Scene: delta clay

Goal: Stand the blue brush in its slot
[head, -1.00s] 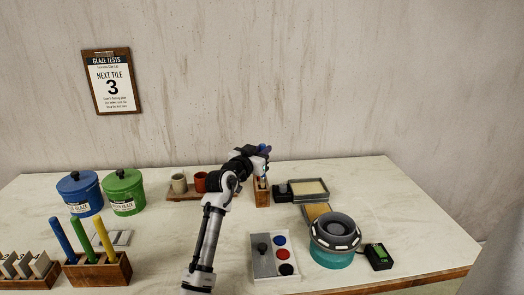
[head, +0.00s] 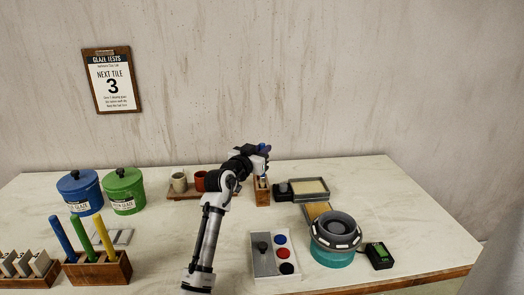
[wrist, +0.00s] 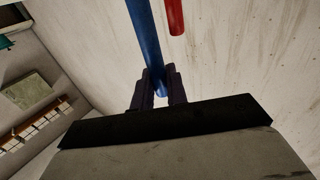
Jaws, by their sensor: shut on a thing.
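My gripper (wrist: 159,88) is shut on the blue brush (wrist: 146,38); in the wrist view its blue shaft runs up between the two dark fingers and out of the top. A red rod (wrist: 175,14) shows beside it, apart from my fingers. In the head view my gripper (head: 262,160) is at the back of the table, just above a small wooden holder (head: 262,198). A bit of blue (head: 265,147) shows at the gripper's top. My gripper hides the holder's top, so I cannot tell whether the brush is in a slot.
Two cups on a wooden tray (head: 182,195) stand left of the holder, and a dark box (head: 282,189) and a framed tray (head: 308,187) right of it. A wooden block (head: 100,275) with blue, green and yellow rods is front left. A wheel (head: 335,240) stands front right.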

